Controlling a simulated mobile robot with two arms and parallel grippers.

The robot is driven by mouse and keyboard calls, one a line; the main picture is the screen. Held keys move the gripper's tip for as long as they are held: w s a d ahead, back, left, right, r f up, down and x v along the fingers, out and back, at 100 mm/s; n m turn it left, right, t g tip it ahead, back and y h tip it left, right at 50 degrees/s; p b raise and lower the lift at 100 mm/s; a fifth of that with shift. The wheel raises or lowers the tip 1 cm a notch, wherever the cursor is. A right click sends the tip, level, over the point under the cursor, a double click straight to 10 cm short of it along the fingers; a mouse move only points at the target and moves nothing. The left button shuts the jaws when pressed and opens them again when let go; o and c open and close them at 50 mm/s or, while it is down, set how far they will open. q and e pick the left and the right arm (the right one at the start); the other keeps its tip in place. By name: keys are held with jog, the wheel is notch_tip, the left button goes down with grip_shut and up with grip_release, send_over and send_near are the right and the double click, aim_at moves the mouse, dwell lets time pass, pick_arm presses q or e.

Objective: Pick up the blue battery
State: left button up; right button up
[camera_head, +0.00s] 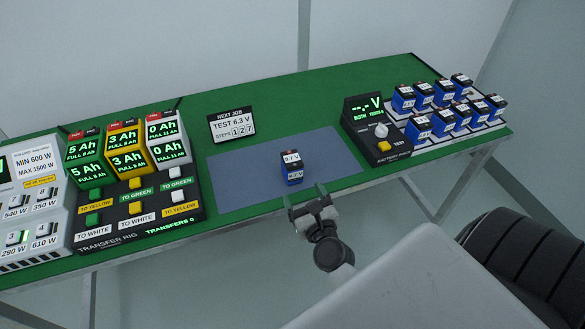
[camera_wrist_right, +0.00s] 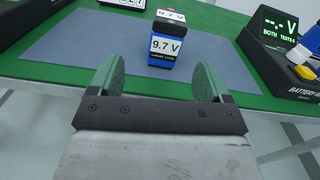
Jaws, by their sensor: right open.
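A blue battery (camera_head: 291,169) with a black top and white labels stands upright on the grey-blue mat (camera_head: 240,180), near the mat's front part. In the right wrist view the same battery (camera_wrist_right: 166,45) reads 9.7 V and stands beyond the fingers. My right gripper (camera_head: 309,200) is at the table's front edge, just in front of the battery. Its two green fingers (camera_wrist_right: 155,80) are apart, with nothing between them. The gripper does not touch the battery. My left gripper is not in view.
Several other blue batteries (camera_head: 417,123) stand in a rack at the right. A tester (camera_head: 378,130) with a knob and yellow button is beside the mat. A transfer rig (camera_head: 140,205) stands left, and a sign (camera_head: 232,124) reading "TEST 6.3 V" stands behind the mat. The mat is otherwise clear.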

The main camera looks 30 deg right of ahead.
aim_at(292, 163)
jog(key=shift+m+h, duration=0.5)
jog(key=shift+m, duration=0.4)
jog(key=x, duration=0.3)
jog(key=p+x, duration=0.1)
jog(key=x, duration=0.1)
jog(key=shift+d+r, duration=0.3)
jog(key=shift+d, duration=0.05)
jog(key=p+x, duration=0.1)
jog(key=x, duration=0.5)
jog(key=shift+f, duration=0.2)
jog(key=shift+s+a, duration=0.1)
jog(key=shift+s, duration=0.05)
jog(key=shift+c, duration=1)
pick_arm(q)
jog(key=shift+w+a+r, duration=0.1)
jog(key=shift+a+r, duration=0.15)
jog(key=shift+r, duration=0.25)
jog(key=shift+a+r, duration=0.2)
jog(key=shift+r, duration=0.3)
pick_arm(e)
jog(key=shift+r, duration=0.1)
jog(key=c, duration=1)
